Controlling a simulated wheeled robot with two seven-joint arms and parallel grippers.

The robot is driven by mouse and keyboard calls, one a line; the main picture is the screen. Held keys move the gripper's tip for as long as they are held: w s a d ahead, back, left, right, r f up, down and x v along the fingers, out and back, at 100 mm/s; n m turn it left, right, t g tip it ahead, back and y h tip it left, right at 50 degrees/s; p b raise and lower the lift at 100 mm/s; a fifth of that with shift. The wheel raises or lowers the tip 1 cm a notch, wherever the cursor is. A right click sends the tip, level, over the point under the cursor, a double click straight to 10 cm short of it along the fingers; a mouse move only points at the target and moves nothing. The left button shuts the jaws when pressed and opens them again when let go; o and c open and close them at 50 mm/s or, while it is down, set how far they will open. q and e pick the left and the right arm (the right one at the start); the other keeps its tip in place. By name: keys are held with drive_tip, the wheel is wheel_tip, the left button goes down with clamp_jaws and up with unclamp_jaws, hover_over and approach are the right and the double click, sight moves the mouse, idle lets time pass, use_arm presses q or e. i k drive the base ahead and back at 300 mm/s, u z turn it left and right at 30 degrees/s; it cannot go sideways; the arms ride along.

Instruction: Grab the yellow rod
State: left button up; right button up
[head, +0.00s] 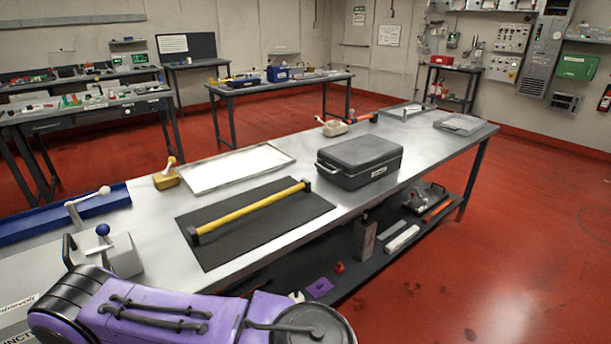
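The yellow rod (250,210) lies on a dark mat (215,255) on the long metal table. It runs diagonally, with a dark end piece at each end. One end points to the near left and the other to the far right, toward the black case. My purple arm reaches across the bottom left of the head view, in front of the table's near edge. Neither gripper shows in the view. Nothing is holding the rod.
A black case (360,160) stands right of the mat on the table (425,150). A white tray (236,168) lies behind the mat. A box with a blue-knobbed lever (112,252) and a blue rail (62,218) are at left. A lower shelf (385,262) holds tools. Red floor at right is clear.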

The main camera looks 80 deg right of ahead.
sight(193, 234)
drive_tip(key=z, duration=2.5)
